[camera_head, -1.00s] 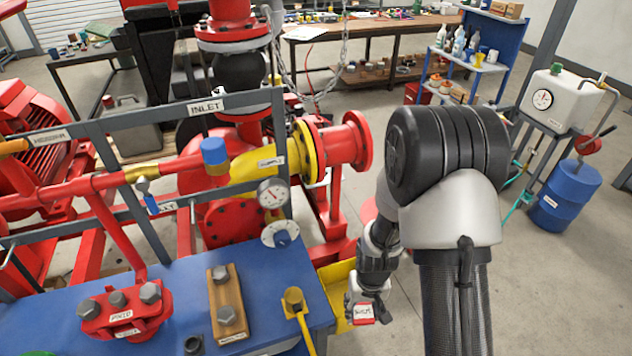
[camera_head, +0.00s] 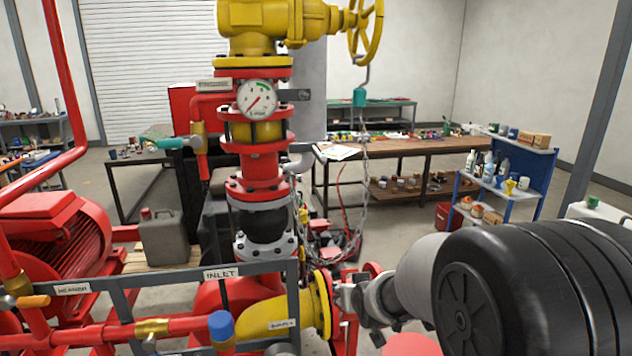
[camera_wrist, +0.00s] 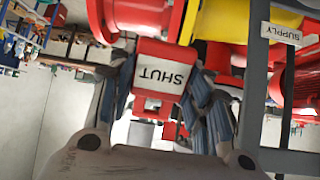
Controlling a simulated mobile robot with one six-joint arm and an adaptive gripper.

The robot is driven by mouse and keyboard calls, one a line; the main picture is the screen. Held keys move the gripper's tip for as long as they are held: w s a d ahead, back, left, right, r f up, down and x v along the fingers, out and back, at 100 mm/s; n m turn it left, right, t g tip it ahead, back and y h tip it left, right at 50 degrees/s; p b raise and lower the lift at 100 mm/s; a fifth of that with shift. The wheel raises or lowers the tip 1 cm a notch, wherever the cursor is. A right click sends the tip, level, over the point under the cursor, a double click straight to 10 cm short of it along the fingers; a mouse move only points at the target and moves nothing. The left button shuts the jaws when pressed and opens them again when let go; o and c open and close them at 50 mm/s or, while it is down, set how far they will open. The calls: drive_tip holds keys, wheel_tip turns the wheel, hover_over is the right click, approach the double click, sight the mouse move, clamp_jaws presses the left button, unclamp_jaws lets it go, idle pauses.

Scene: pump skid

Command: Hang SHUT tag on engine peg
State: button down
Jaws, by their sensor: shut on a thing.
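The SHUT tag (camera_wrist: 160,78) is red with a white label and hangs between my gripper's fingers in the wrist view, its word upside down. My gripper (camera_wrist: 158,95) is shut on it. In the head view my gripper (camera_head: 347,299) is in front of the pump, just right of the yellow supply flange (camera_head: 322,304); the tag is not clear there. I cannot pick out the engine peg in either view.
The grey rail (camera_head: 190,274) with its INLET label crosses the front left. The yellow supply pipe (camera_head: 262,318) and red pipework stand close to my gripper; the SUPPLY label (camera_wrist: 281,34) also shows in the wrist view. A chain (camera_head: 362,190) hangs behind.

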drive_tip(key=w+a+r+n+t+y+p, duration=0.1)
drive_tip(key=a+r+t+p, duration=0.15)
drive_tip(key=r, duration=1.15)
drive_tip(key=a+r+t+y+p, duration=0.1)
drive_tip(key=a+r+t+p, duration=0.2)
drive_tip(key=r, duration=1)
drive_tip(key=w+a+r+n+t+y+p, duration=0.1)
drive_tip(key=a+r+t+y+p, duration=0.2)
drive_tip(key=r, duration=1.1)
drive_tip(key=shift+g+h, duration=0.7)
drive_tip(key=shift+g, duration=0.05)
drive_tip(key=p+x, duration=0.2)
drive_tip(key=x, duration=0.1)
drive_tip(key=p+x, duration=0.1)
drive_tip(key=x, duration=0.1)
drive_tip(key=shift+s+f+p, duration=0.1)
drive_tip(key=shift+f+p, duration=0.2)
drive_tip(key=shift+p, duration=0.1)
drive_tip(key=shift+f+b, duration=0.1)
drive_tip(key=shift+b, duration=0.4)
drive_tip(key=shift+w+a, duration=0.15)
drive_tip(key=shift+w, duration=0.4)
drive_tip(key=shift+w, duration=0.15)
